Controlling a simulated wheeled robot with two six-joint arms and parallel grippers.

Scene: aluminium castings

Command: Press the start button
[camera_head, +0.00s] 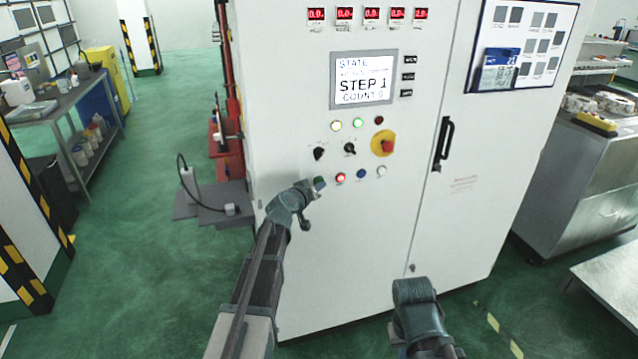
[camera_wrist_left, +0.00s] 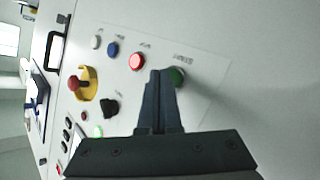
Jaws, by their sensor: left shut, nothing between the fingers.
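The green button (camera_head: 319,182) is the leftmost of the lower row on the white cabinet's front in the head view. In the left wrist view the green button (camera_wrist_left: 178,76) shows just right of my fingertips, partly hidden by them. I cannot tell whether the fingertips touch the button. My right arm is low in front of the cabinet; its gripper fingers do not show.
A lit red button (camera_head: 340,177), a blue button (camera_head: 361,173) and a white button (camera_head: 381,170) continue the row. A red emergency stop (camera_head: 386,146) on yellow sits above. The screen (camera_head: 362,79) reads STEP 1, COUNT 0. A black door handle (camera_head: 443,143) sticks out at right.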

